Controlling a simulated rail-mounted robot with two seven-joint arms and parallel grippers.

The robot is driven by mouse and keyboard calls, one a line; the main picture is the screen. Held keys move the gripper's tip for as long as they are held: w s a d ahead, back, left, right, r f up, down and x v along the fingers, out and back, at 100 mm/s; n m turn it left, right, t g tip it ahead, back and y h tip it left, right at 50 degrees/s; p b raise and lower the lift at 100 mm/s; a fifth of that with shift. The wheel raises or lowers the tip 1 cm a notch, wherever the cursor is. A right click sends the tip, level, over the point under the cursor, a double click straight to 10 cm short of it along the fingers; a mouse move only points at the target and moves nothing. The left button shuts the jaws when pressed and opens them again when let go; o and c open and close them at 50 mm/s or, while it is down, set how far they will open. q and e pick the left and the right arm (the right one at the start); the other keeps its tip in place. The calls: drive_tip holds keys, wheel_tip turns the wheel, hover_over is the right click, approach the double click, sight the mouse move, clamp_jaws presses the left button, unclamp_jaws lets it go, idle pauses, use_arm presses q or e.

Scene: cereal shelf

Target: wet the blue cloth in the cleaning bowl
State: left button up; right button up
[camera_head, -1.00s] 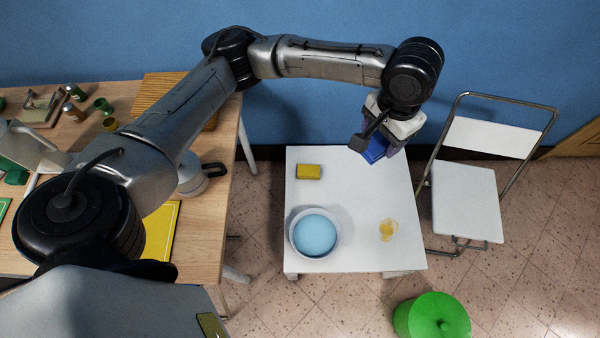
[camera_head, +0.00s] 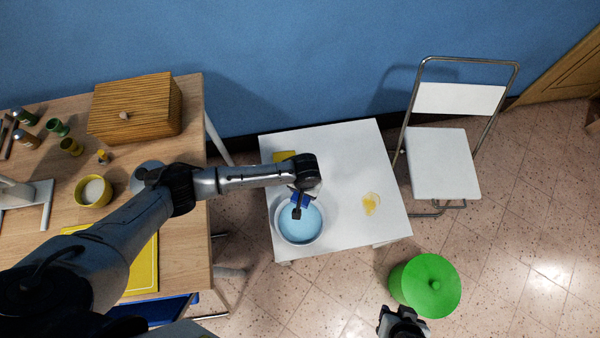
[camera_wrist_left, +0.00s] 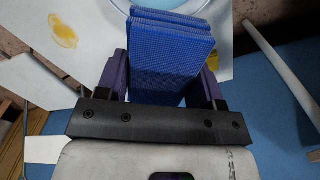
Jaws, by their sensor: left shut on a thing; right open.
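The white cleaning bowl (camera_head: 279,229) with light blue water stands on the small white table (camera_head: 345,160). My left gripper (camera_head: 301,192) is over the far part of the bowl, pointing down. It is shut on the folded blue cloth (camera_head: 306,202). The left wrist view shows the cloth (camera_wrist_left: 168,60) pinched between the purple fingers, with part of the bowl (camera_wrist_left: 185,6) beyond it. I cannot tell whether the cloth touches the water. My right gripper (camera_head: 402,320) is at the bottom edge, open and away from the table.
A yellow sponge (camera_head: 284,156) lies behind the bowl, partly hidden by my left arm. A yellow stain (camera_head: 371,204) is on the table's right side. A green lidded bin (camera_head: 425,285) and a white folding chair (camera_head: 442,165) stand nearby. A wooden table (camera_head: 190,235) is at left.

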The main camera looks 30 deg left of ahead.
use_arm(q)
drive_tip(key=shift+m, duration=0.4)
drive_tip(key=shift+s+d+f+b, duration=0.25)
drive_tip(key=shift+s+f+b, duration=1)
drive_tip(key=shift+f, duration=1.95)
drive_tip(key=shift+s+d+f+b, duration=0.25)
drive_tip(key=shift+s+f+b, duration=0.55)
drive_tip(key=shift+f+b, duration=1.65)
drive_tip(key=shift+s+d+f+b, duration=0.25)
drive_tip(key=shift+s+f+b, duration=0.65)
drive_tip(key=shift+f, duration=3)
drive_tip(key=shift+s, duration=0.1)
drive_tip(key=shift+r, duration=0.1)
drive_tip(key=shift+r+p, duration=0.15)
drive_tip(key=shift+p, duration=0.2)
wheel_tip(320, 180, up, 11)
drive_tip(key=p, duration=1.2)
